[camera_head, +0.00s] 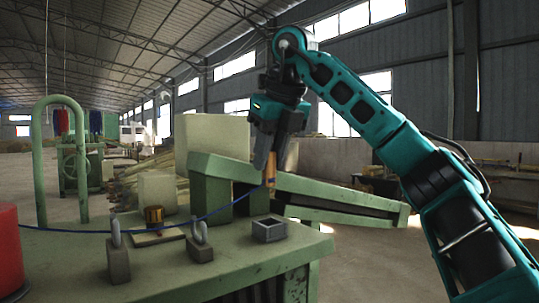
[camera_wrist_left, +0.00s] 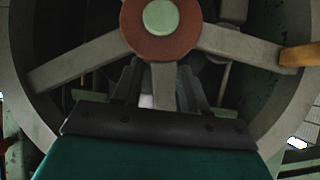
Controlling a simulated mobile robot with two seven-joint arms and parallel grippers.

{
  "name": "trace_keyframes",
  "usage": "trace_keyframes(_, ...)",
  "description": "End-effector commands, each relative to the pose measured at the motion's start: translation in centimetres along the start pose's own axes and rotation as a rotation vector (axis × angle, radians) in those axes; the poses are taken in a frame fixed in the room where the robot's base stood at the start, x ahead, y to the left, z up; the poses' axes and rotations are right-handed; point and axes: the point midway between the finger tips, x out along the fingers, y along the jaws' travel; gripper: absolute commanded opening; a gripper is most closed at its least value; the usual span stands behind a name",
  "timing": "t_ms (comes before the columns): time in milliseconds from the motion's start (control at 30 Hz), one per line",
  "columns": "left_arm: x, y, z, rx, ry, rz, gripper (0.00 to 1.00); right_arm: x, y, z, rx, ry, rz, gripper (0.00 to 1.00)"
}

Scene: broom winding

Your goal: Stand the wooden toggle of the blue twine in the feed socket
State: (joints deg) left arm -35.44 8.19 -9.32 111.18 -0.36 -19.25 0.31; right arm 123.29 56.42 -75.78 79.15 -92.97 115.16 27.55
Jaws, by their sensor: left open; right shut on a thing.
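My right gripper (camera_head: 270,163) is shut on the wooden toggle (camera_head: 269,178), which hangs roughly upright below the fingertips. The toggle is in the air above and behind the feed socket (camera_head: 269,230), a small grey square open-topped box near the right end of the green bench; they are apart. The blue twine (camera_head: 222,209) runs from the toggle's lower end down to the left across the bench. My left gripper (camera_wrist_left: 160,78) shows only in the left wrist view, open, with a grey wheel spoke showing between its fingers; I cannot tell whether they touch it.
Two grey ring-topped blocks (camera_head: 118,264) (camera_head: 200,250) stand left of the socket. A brown-yellow piece (camera_head: 154,216) sits behind them. A red cylinder (camera_head: 9,250) is at the left edge. A spoked wheel (camera_wrist_left: 75,72) fills the left wrist view.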

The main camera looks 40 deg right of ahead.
Motion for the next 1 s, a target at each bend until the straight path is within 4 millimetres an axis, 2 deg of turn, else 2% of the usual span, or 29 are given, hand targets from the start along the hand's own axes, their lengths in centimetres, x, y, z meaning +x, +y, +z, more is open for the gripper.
trace_keyframes(267,-0.1,0.1,0.3,-0.001,-0.006,0.001,0.43,0.7,0.0,-0.2,0.003,0.002,-0.002,0.00)
trace_keyframes(867,0.1,0.1,0.9,-0.002,-0.010,0.002,0.43,5.0,0.1,-2.2,0.006,0.000,-0.003,0.00)
trace_keyframes(1000,0.6,0.1,1.6,-0.002,-0.009,0.002,0.43,6.3,0.2,-2.7,0.004,0.000,-0.002,0.00)
